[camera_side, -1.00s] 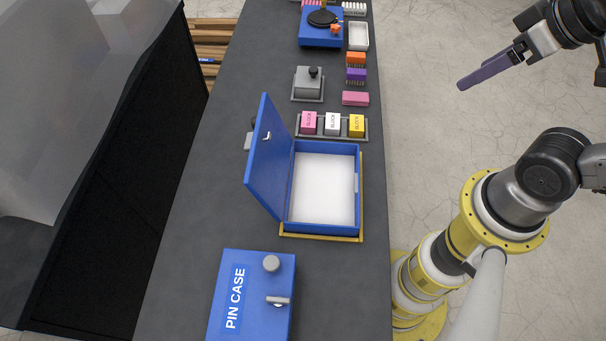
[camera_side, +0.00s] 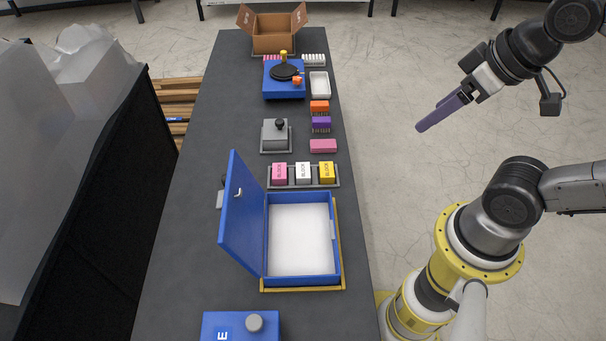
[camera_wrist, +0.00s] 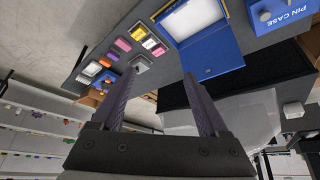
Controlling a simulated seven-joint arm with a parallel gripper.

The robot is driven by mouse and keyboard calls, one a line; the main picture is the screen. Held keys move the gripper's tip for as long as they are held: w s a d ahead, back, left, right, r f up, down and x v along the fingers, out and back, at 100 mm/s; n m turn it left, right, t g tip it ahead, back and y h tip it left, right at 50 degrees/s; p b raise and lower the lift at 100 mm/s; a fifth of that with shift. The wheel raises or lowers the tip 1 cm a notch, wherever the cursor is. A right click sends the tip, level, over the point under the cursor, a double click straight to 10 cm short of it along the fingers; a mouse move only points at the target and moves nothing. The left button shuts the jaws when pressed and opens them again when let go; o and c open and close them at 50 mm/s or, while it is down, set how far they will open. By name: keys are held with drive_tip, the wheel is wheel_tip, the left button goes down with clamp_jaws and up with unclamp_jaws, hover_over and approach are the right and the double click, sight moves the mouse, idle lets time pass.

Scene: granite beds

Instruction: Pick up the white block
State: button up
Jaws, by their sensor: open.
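The white block (camera_side: 303,172) stands between a pink block (camera_side: 279,173) and a yellow block (camera_side: 326,172) in a grey tray (camera_side: 273,187), just behind the open blue case. The white block also shows in the wrist view (camera_wrist: 149,43), beyond my fingertips. My gripper (camera_side: 419,128) is up in the air to the right of the table, well apart from the blocks. In the wrist view my gripper (camera_wrist: 160,74) has its two purple fingers spread with nothing held between them.
The blue case (camera_side: 335,262) has its lid (camera_side: 240,215) standing open on the left. Beyond the tray are a pink piece (camera_side: 323,146), a purple piece (camera_side: 321,124), a grey lidded box (camera_side: 275,138) and a cardboard box (camera_side: 273,42). A pin case (camera_side: 225,325) is nearest.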

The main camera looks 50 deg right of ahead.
drive_tip(key=o, duration=0.4)
drive_tip(key=shift+c, duration=0.2)
